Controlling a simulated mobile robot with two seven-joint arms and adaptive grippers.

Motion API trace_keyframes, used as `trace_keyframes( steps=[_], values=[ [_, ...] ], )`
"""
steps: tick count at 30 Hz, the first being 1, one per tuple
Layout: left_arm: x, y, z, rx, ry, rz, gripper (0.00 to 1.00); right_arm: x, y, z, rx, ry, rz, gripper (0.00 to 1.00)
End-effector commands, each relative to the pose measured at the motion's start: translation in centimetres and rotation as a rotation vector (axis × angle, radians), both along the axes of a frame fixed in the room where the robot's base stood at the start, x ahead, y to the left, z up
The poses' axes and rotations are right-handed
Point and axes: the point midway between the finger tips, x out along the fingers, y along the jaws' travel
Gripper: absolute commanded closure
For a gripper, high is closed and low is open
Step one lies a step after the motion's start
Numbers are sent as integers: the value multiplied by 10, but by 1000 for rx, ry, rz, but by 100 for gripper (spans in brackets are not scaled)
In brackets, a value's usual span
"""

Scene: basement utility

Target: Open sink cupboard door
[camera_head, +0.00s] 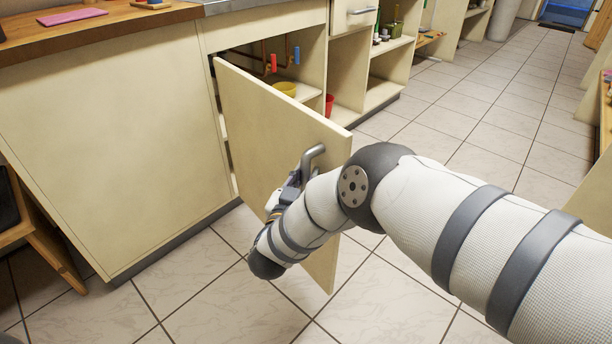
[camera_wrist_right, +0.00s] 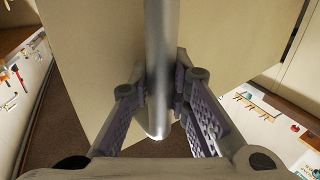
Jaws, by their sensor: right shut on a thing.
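The cream sink cupboard door (camera_head: 262,125) stands swung well open, away from the cabinet front. A grey metal bar handle (camera_head: 314,153) is on its face near the free edge. My right gripper (camera_head: 290,190) is at this handle, partly hidden behind my own forearm. In the right wrist view the handle (camera_wrist_right: 160,60) runs down between the two fingers of the right gripper (camera_wrist_right: 160,100), which are shut on it. The door's face (camera_wrist_right: 95,50) fills the area behind the handle there. My left gripper is not in view.
Inside the cupboard are a yellow bowl (camera_head: 286,88) and red and blue pipe valves (camera_head: 273,63). A red cup (camera_head: 329,104) stands by the opening. A wooden counter (camera_head: 100,30) runs above. The tiled floor (camera_head: 500,110) is clear to the right; a wooden stool (camera_head: 50,240) is at the left.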

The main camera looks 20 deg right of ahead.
Motion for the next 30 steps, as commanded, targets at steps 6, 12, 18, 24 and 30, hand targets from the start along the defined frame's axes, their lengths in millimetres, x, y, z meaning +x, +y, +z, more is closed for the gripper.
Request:
trace_keyframes(
  steps=[6,12,18,24,30],
  values=[
    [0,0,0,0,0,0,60,-4,-2,-6,-1,14,-8,72],
    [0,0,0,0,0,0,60,-2,-1,-3,1,8,-5,65],
    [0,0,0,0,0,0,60,-8,5,-3,2,6,-2,65],
    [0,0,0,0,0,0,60,-49,36,-3,1,11,0,65],
    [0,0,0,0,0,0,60,-86,62,-3,1,9,-3,65]
  ],
)
